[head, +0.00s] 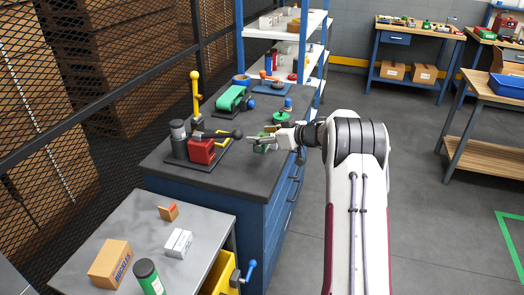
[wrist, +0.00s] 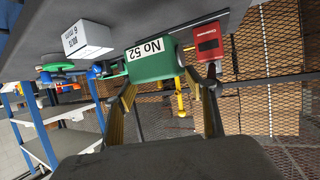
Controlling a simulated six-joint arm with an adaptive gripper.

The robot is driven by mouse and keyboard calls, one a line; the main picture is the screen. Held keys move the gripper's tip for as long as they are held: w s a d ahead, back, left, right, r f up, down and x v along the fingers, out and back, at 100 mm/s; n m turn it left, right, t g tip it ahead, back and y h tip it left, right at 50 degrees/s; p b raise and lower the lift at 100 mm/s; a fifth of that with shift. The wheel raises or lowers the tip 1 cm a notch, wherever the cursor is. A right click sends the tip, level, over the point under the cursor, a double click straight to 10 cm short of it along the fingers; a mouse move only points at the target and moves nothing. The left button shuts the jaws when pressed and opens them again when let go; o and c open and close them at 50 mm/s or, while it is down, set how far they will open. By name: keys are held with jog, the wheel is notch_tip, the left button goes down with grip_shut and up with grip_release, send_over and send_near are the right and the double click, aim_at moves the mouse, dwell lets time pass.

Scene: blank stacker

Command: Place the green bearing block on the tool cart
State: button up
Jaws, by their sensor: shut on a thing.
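The green bearing block (wrist: 153,68), labelled "No 52", is between the two fingers of my gripper (wrist: 160,80) in the wrist view. My gripper (head: 270,139) is shut on it over the dark-topped blue drawer bench in the head view. There, the block (head: 264,148) is small and partly hidden by the gripper. I cannot tell whether it touches the bench top. A grey-topped stand (head: 120,222), which may be the tool cart, is at the lower left.
The grey top holds a brown carton (head: 110,263), a white box (head: 178,243), a small orange-brown block (head: 169,212) and a green cylinder (head: 148,277). Bare room lies between them.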

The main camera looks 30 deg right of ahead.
aim_at(263, 150)
jog(key=shift+f, duration=1.2)
jog(key=shift+f, duration=1.9)
jog(key=shift+f, duration=0.1)
jog(key=o, duration=1.7)
jog(key=shift+f, duration=0.15)
jog(key=shift+s+r, duration=0.15)
jog(key=shift+r, duration=0.05)
jog(key=v, duration=1.1)
jog(key=shift+s+d+r, duration=0.1)
jog(key=shift+s+d, duration=0.15)
jog(key=shift+s, duration=0.05)
